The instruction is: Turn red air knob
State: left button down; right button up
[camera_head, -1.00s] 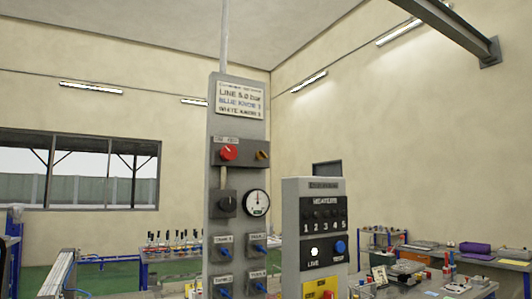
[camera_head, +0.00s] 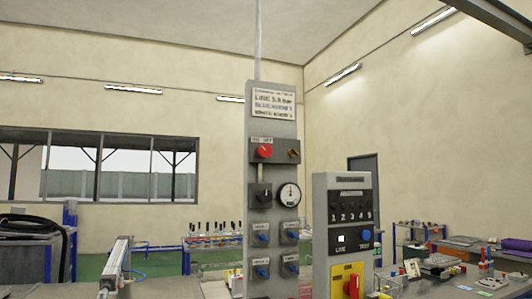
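The red air knob (camera_head: 264,151) is a round red knob with a light mark, on a dark block near the top of the tall grey panel (camera_head: 287,80). A small brass-coloured fitting (camera_head: 294,153) sits to its right on the same block. A black knob (camera_head: 263,196) and a round white gauge (camera_head: 289,194) are below it. Several blue knobs (camera_head: 262,239) are lower on the panel. A label plate (camera_head: 273,104) is above the red knob. Neither of my grippers shows in the head view, and nothing touches the red knob.
A shorter grey heater box (camera_head: 322,215) stands right of the panel, with a red switch on a yellow plate (camera_head: 347,283) at its base. Benches with parts stand behind and at the right (camera_head: 460,262). A dark hose (camera_head: 30,226) lies at the left.

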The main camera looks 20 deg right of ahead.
aim_at(264, 151)
jog(key=i, duration=0.9)
jog(key=z, duration=0.2)
jog(key=k, duration=0.9)
jog(key=u, duration=0.2)
jog(key=i, duration=1.05)
jog(key=z, duration=0.05)
